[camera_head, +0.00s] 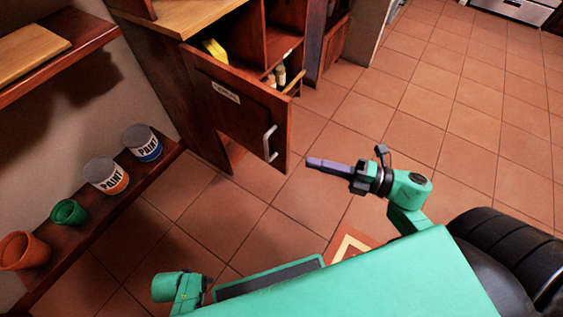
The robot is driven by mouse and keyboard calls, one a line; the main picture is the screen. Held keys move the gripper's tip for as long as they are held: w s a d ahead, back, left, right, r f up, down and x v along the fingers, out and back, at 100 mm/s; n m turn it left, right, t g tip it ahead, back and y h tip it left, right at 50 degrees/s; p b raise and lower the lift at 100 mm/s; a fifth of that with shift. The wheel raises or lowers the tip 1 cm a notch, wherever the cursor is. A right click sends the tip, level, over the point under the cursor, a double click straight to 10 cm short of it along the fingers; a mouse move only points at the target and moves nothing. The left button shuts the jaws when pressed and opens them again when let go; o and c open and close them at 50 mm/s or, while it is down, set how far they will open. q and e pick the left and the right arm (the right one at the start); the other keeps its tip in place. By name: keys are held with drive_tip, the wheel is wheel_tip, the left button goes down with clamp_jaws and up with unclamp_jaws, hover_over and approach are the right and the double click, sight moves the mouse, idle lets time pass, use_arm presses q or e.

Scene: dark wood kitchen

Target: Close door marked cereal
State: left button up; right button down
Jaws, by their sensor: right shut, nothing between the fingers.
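A dark wood door (232,108) with a small white label and a pale bar handle (270,143) stands at the front of a wooden cabinet. The label's text is too small to read surely. The door stands open, with the shelves behind it showing. My right gripper (312,162) is shut and empty, its fingers pointing left, to the right of the handle and apart from the door. Part of my left arm shows at the bottom left, but its gripper is out of sight.
Inside the cabinet are a yellow item (214,48) and small bottles (280,76). A low shelf at left holds two paint cans (105,174), a green cup (68,212) and an orange pot (22,251). The tiled floor (430,105) at right is clear.

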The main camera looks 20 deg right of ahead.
sight(289, 141)
drive_tip(key=w+a, duration=0.1)
drive_tip(key=w, duration=0.1)
drive_tip(key=w+a, duration=0.2)
drive_tip(key=w, duration=0.1)
drive_tip(key=w+a, duration=0.1)
drive_tip(key=w, duration=0.1)
drive_tip(key=shift+w+a+b, duration=0.35)
drive_tip(key=shift+w+a, duration=0.05)
drive_tip(key=shift+w+d, duration=0.2)
drive_tip(key=shift+d, duration=0.1)
